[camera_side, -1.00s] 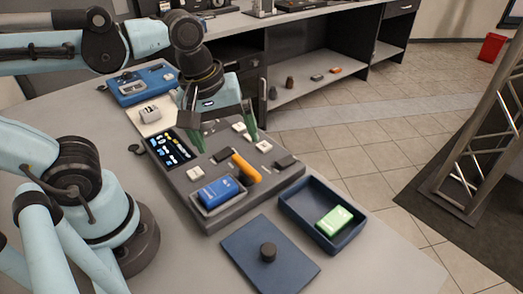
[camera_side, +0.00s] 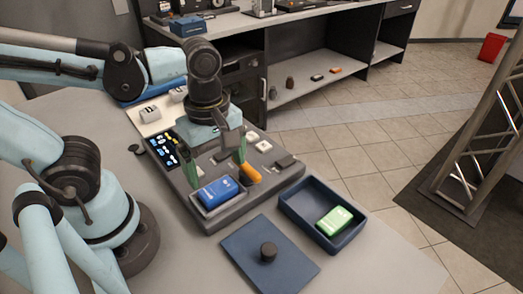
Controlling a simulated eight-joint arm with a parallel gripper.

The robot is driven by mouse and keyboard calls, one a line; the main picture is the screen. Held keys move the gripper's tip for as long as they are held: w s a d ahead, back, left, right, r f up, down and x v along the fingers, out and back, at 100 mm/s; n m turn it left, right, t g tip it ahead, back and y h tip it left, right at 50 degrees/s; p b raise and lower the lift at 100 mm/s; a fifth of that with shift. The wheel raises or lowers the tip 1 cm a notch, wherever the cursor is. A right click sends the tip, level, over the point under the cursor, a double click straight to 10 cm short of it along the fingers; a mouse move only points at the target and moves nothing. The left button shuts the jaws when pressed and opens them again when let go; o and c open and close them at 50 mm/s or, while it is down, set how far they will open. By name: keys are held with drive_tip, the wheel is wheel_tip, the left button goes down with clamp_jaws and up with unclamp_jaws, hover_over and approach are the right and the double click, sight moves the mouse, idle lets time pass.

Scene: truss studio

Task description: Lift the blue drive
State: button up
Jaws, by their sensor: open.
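The blue drive (camera_side: 217,193) lies in a shallow grey recess at the near left corner of the grey console (camera_side: 232,219). My gripper (camera_side: 217,171) is open, with its two green fingers pointing down just behind the drive as seen here. One finger is near the drive's left back corner, the other near the orange handle (camera_side: 249,176). I cannot tell whether either finger touches anything. The jaws hold nothing that I can see.
A dark blue tray (camera_side: 294,212) with a green drive (camera_side: 334,220) in it stands right of the console. A blue lid (camera_side: 246,257) with a black knob (camera_side: 268,252) lies in front. The orange handle is close to the right finger.

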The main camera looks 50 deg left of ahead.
sight(220, 190)
drive_tip(key=shift+f, duration=3.1)
drive_tip(key=shift+c, duration=0.4)
drive_tip(key=c, duration=0.8)
drive_tip(key=shift+r, duration=0.15)
drive_tip(key=shift+c, duration=0.2)
